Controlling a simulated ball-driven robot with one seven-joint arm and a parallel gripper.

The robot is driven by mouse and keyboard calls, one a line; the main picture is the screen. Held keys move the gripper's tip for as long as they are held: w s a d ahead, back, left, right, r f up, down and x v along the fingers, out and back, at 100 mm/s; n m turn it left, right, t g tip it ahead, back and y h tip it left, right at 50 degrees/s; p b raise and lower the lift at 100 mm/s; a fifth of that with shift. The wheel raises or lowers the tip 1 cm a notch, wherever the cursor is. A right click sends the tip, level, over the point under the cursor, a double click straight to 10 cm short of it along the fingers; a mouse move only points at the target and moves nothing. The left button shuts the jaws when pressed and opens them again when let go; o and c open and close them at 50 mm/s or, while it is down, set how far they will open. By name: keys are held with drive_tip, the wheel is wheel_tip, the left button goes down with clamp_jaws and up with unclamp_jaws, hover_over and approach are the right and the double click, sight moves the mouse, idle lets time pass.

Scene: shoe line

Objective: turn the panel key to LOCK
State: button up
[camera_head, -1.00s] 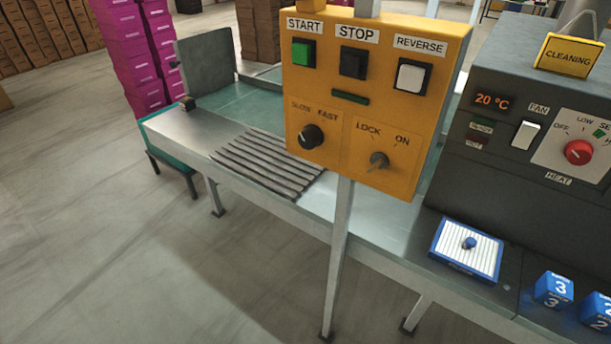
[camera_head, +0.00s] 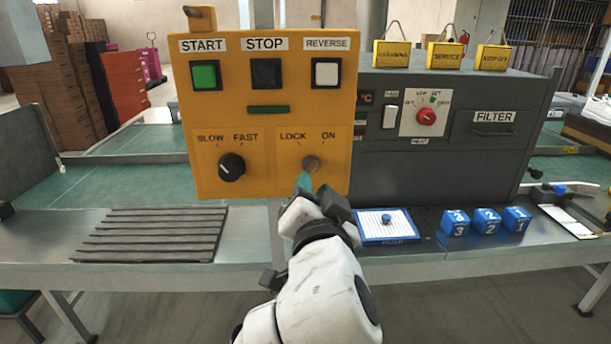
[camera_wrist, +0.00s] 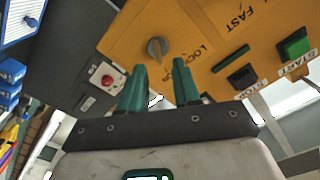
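The yellow control panel (camera_head: 270,115) faces me in the head view. Its key switch (camera_head: 311,164) is at the lower right, under the LOCK and ON labels. My gripper (camera_head: 306,183) is just in front of and below the key in that view, partly covering its lower side. In the wrist view, the grey key knob (camera_wrist: 157,48) lies beyond and between the two green fingertips of my gripper (camera_wrist: 160,80). The fingers are apart with nothing between them. The LOCK label (camera_wrist: 184,62) is partly hidden by a finger. Which label the key points to is hard to tell.
A black SLOW/FAST knob (camera_head: 231,167) is left of the key. START, STOP and REVERSE buttons sit above. A dark machine (camera_head: 455,135) with a red knob (camera_head: 426,117) stands right of the panel. Blue numbered blocks (camera_head: 486,221) and a white pad (camera_head: 388,227) lie below.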

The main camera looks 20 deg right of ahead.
sight(313, 173)
drive_tip(key=x, duration=0.6)
drive_tip(key=shift+d, duration=0.15)
drive_tip(key=shift+s, duration=0.1)
clamp_jaws()
